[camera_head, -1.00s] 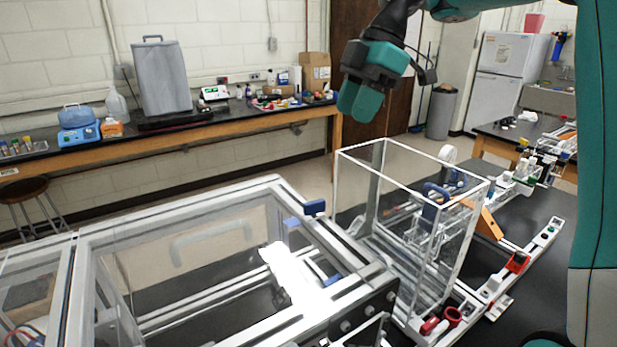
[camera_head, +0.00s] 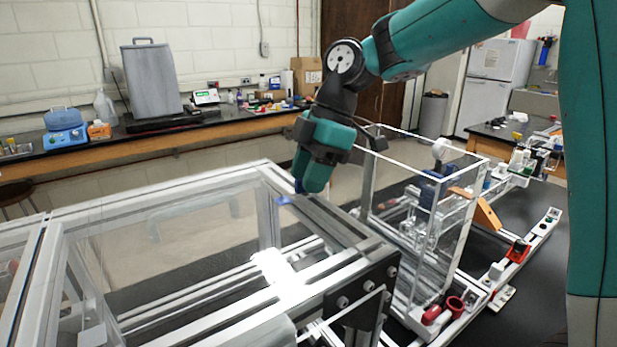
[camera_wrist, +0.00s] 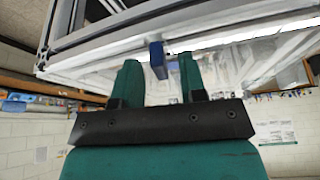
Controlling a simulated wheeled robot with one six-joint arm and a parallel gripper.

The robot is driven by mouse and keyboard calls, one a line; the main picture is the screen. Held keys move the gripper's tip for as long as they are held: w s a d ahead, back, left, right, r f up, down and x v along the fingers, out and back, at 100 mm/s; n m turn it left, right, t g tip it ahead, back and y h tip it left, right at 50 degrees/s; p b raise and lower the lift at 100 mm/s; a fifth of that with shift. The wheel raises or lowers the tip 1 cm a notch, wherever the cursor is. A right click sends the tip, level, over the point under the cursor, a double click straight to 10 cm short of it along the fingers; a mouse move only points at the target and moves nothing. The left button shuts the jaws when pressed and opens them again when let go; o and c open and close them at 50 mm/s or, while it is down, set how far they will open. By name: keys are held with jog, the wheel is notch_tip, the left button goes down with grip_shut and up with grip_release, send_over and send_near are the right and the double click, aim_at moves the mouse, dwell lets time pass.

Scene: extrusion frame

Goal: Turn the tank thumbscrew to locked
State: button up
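My gripper (camera_head: 306,186) hangs fingers-down at the far right corner of the clear-panelled extrusion frame (camera_head: 225,183). In the wrist view my gripper (camera_wrist: 160,68) is open, with its two green fingers apart. A small blue tab (camera_wrist: 158,60) sticks out from the frame's rail and lies between the fingertips, with a gap on each side. In the head view the gripper partly hides it, and blue (camera_head: 284,199) shows beside the fingertips. I cannot tell whether this tab is the tank thumbscrew, nor read any lock marking.
A tall clear box with white edges (camera_head: 480,160) stands close to the right of my gripper. Red-handled fittings (camera_head: 454,304) lie at its foot. A long bench (camera_head: 160,139) with lab items runs along the back wall.

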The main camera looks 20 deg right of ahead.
jog(key=shift+f, duration=0.15)
grip_shut()
jog(key=shift+m, duration=0.4)
jog(key=m+t+b, duration=0.1)
jog(key=m+b, duration=0.1)
jog(key=shift+a+f+m, duration=0.1)
jog(key=shift+m, duration=0.3)
jog(key=m+t+h+b, duration=0.1)
jog(key=m+t, duration=0.1)
jog(key=m, duration=0.2)
jog(key=shift+s+b, duration=0.15)
jog(key=shift+b, duration=0.25)
jog(key=m+t+h+b, duration=0.1)
jog(key=m, duration=0.4)
jog(key=shift+a, duration=0.1)
jog(key=shift+m+t+h+b, duration=0.35)
jog(key=shift+m+h, duration=0.45)
jog(key=shift+m, duration=0.9)
